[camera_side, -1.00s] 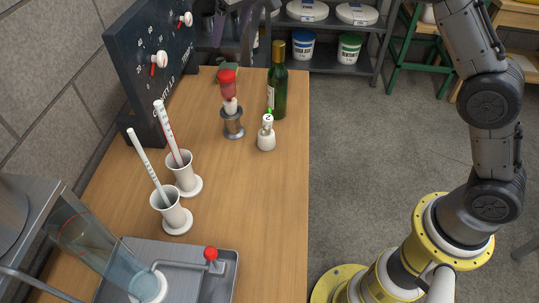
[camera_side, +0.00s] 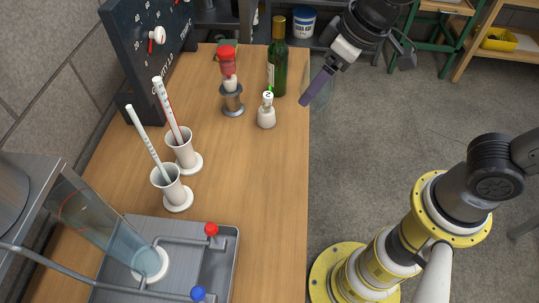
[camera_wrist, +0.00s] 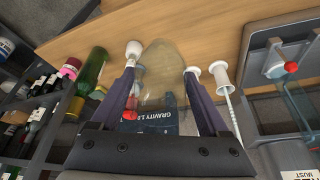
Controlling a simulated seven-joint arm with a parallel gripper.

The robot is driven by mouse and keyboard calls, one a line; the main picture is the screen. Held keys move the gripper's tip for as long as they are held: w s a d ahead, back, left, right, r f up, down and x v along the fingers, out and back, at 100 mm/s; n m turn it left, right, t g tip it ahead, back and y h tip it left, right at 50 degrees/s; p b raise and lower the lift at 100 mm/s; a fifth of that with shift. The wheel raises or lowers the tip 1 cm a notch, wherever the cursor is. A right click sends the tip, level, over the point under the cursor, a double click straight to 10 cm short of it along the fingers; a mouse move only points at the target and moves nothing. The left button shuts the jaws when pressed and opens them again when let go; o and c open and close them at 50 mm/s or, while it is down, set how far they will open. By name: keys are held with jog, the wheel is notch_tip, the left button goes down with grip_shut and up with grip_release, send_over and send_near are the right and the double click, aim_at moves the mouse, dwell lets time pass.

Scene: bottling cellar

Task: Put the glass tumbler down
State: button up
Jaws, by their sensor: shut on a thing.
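My gripper (camera_side: 312,98) is shut on the clear glass tumbler (camera_wrist: 163,88), which sits between the two purple fingers in the wrist view. In the side view the tumbler (camera_side: 323,92) shows only faintly beside the near finger, and part of it is hidden. My gripper holds it near the right edge of the wooden bench (camera_side: 260,190), to the right of the green bottle (camera_side: 278,70). I cannot tell the height of the tumbler above the bench top.
A small white bottle (camera_side: 266,112) and a metal stand with a red top (camera_side: 232,98) are near the green bottle. Two white cylinders (camera_side: 184,152) (camera_side: 172,188) hold sticks at left. A metal sink (camera_side: 222,262) is in front. The bench's right-middle strip is clear.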

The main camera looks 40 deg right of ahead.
jog(key=s+d+f, duration=0.1)
jog(key=s+f, duration=0.4)
jog(key=f, duration=0.2)
jog(key=shift+n, duration=0.3)
jog(key=w+a+f, duration=0.2)
jog(key=w+f, duration=0.1)
jog(key=w, duration=0.1)
jog(key=w+a+f, duration=0.1)
jog(key=w+f, duration=0.2)
jog(key=w, duration=0.1)
jog(key=w+a+f, duration=0.2)
jog(key=w+f, duration=0.2)
jog(key=shift+a, duration=0.35)
jog(key=shift+w+a+f, duration=0.15)
jog(key=shift+w+f, duration=0.15)
jog(key=shift+f, duration=1.55)
jog(key=shift+f, duration=0.15)
jog(key=o, duration=1.3)
